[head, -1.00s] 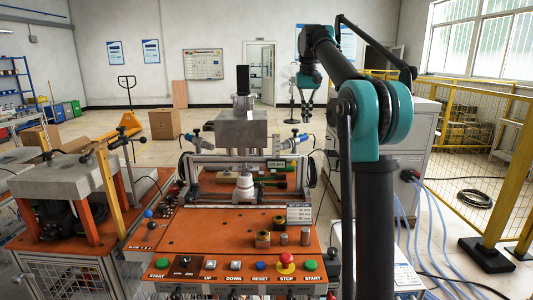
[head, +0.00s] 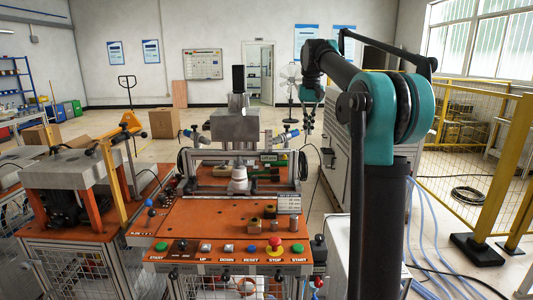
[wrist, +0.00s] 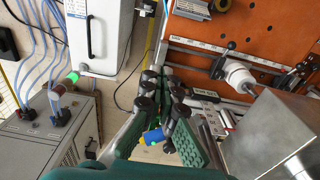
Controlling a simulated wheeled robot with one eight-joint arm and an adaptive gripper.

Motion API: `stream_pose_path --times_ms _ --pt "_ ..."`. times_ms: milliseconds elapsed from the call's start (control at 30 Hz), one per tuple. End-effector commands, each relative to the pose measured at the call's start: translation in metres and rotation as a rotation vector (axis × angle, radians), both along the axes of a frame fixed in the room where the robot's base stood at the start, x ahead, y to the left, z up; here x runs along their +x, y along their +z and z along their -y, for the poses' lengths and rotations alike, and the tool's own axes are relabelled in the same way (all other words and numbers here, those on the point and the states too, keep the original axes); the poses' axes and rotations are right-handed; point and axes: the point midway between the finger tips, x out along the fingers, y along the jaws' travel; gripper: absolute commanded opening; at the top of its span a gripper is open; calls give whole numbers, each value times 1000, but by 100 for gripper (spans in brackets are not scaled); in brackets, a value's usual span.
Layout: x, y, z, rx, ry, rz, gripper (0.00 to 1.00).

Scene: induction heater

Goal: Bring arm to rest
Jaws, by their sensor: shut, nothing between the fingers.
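My arm rises on the right of the head view, with a teal elbow and a black forearm reaching away from the camera. My gripper (head: 308,126) hangs beyond the machine's right rear side, fingers down, above the floor. In the wrist view my gripper (wrist: 165,118) shows its dark fingers close together with nothing held. The induction heater station has an orange worktop (head: 190,225), which also shows in the wrist view (wrist: 260,45). A metal block press (head: 236,125) stands over a white fitting (head: 239,180).
A front panel carries buttons and a red stop knob (head: 275,243). Small metal pieces (head: 254,223) lie on the worktop. A second orange station (head: 65,215) stands at left. A white cabinet (head: 341,150) is behind my arm, and a yellow fence (head: 495,170) is at right.

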Motion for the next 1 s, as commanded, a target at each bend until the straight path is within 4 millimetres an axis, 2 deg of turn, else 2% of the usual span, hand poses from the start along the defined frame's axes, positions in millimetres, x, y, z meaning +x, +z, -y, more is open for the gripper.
stream_pose_path --times_ms 167,267,367,567,800,900,1000 --pt "-17 -34 5 2 0 33 0" --pt "-33 -61 9 3 0 58 0" --pt "-59 -100 14 4 -1 92 0" --pt "-134 -191 25 5 -2 168 0" --pt "-248 -301 34 3 -3 257 0" --pt "-290 -336 37 2 -4 287 0" --pt "-320 -359 38 1 -3 308 0"
